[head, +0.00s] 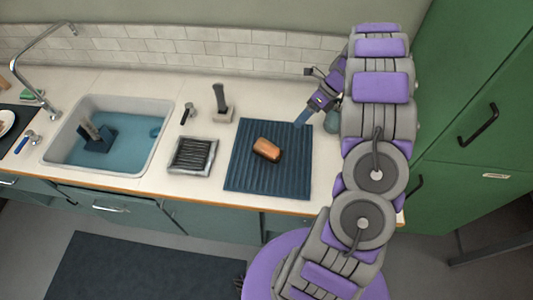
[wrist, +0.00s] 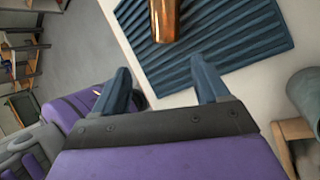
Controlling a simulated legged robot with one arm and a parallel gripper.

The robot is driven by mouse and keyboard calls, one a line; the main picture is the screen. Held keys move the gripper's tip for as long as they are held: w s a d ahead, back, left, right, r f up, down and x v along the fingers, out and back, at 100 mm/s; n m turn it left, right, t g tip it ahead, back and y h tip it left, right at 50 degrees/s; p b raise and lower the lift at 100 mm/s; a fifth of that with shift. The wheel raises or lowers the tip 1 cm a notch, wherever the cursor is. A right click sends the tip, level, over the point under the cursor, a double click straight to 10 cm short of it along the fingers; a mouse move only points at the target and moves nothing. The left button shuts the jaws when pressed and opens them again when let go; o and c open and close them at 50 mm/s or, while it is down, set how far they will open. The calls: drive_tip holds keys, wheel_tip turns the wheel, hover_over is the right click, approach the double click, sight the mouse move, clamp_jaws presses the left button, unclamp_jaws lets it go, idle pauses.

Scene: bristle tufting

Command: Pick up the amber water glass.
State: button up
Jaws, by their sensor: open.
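The amber water glass (head: 266,149) lies on its side on the ribbed dark blue mat (head: 258,181), near the mat's middle. In the wrist view the shiny amber glass (wrist: 165,20) is cut off by the top edge, ahead of the fingers. My gripper (head: 302,118) is over the mat's far right corner, to the right of and behind the glass, and apart from it. In the wrist view my gripper (wrist: 160,72) has its two blue fingers spread wide with nothing between them. The far end of the glass is out of the wrist view.
A teal rounded item (head: 332,123) stands right of the mat, partly behind my arm; it also shows in the wrist view (wrist: 306,92). Left of the mat are a black-ribbed tray (head: 192,155), a block with a dark handle (head: 221,105) and the sink (head: 155,152). Green cabinets stand right.

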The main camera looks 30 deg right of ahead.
sight(275, 148)
drive_tip(key=shift+m, duration=0.5)
drive_tip(key=b+x, duration=0.1)
drive_tip(key=x, duration=0.5)
drive_tip(key=b+x, duration=0.2)
drive_tip(key=x, duration=0.4)
drive_tip(key=w+d+b+x, duration=0.1)
drive_tip(key=x, duration=0.5)
drive_tip(key=shift+a+f+b, duration=0.1)
drive_tip(key=shift+f+b, duration=0.25)
drive_tip(key=shift+b, duration=0.05)
drive_tip(key=shift+c, duration=0.2)
drive_tip(key=c, duration=1.1)
drive_tip(key=shift+o, duration=0.2)
drive_tip(key=shift+r, duration=0.1)
